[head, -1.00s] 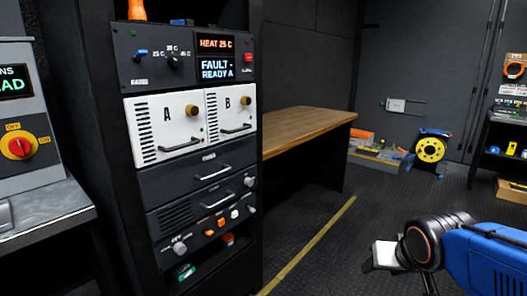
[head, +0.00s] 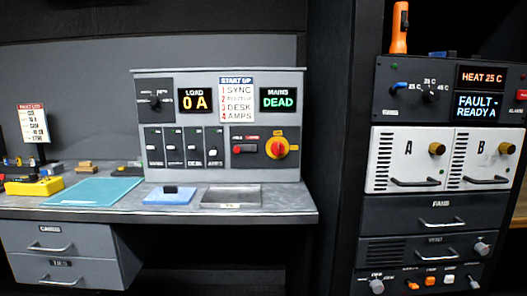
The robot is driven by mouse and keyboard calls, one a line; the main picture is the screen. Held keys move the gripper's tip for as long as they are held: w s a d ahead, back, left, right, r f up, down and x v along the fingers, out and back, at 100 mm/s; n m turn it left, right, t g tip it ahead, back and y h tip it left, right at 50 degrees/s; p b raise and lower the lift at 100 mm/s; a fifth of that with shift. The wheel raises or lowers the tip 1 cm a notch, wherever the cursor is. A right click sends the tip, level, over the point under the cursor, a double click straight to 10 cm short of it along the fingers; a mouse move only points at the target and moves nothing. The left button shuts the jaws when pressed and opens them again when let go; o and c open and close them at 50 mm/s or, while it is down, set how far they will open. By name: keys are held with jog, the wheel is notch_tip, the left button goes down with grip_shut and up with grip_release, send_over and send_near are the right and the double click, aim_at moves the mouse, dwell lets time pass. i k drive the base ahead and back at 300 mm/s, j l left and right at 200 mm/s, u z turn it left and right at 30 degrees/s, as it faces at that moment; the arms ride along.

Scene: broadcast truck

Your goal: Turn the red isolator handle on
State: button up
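The red isolator handle (head: 279,148) is a red rotary knob on a yellow plate, at the lower right of the grey panel (head: 216,78) on the desk. The small lettering on its plate is too fine to read in this view. The display above it, labelled MAINS (head: 279,99), reads DEAD. The LOAD display (head: 195,101) reads 0 A. My gripper is outside this view.
The panel stands on a grey desk (head: 290,197) with a blue pad (head: 170,196), a metal tray (head: 231,197) and a teal mat (head: 95,191). To the right, a dark rack (head: 375,215) holds units marked A and B. Drawers (head: 60,240) sit under the desk at left.

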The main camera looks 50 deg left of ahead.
aim_at(278, 149)
jog(key=u, duration=1.65)
